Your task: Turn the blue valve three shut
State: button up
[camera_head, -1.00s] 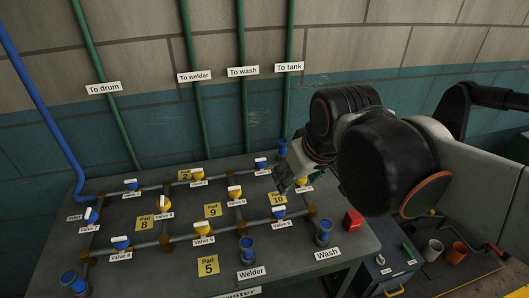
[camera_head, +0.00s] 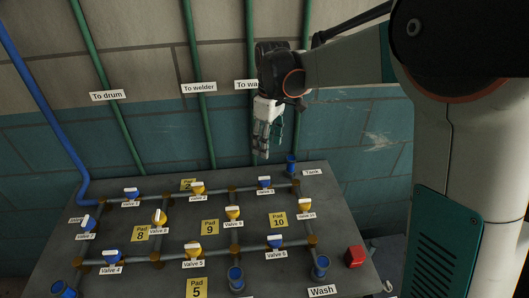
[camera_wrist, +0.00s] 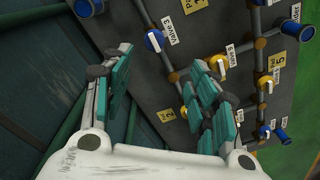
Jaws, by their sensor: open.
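Valve three (camera_head: 265,184) is a blue valve with a white bar handle at the back right of the grey panel. In the head view its handle appears to run left-right, roughly along its pipe. In the wrist view the same blue valve (camera_wrist: 153,41) shows beside its "Valve 3" label, beyond the fingertips and between their lines. My gripper (camera_head: 266,150) points down, above and seemingly behind valve three, apart from it. Its teal-padded fingers are wide open and empty in the wrist view (camera_wrist: 165,72).
A yellow valve (camera_head: 233,213) stands in front of valve three, and another yellow valve (camera_head: 198,188) is to its left. A blue tank outlet (camera_head: 291,164) stands close to its right. A red block (camera_head: 355,256) sits at the panel's right edge. Green wall pipes rise behind.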

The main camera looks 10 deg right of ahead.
aim_at(264, 176)
jog(key=shift+n, duration=0.3)
jog(key=f+b, duration=0.1)
jog(key=f, duration=0.4)
jog(key=f+b, duration=0.1)
jog(key=f, duration=0.4)
jog(key=w+a+f+b, duration=0.1)
jog(key=f+b, duration=0.1)
jog(key=f, duration=0.3)
jog(key=shift+w+f, duration=0.1)
jog(key=shift+f, duration=0.05)
jog(key=c, duration=1.1)
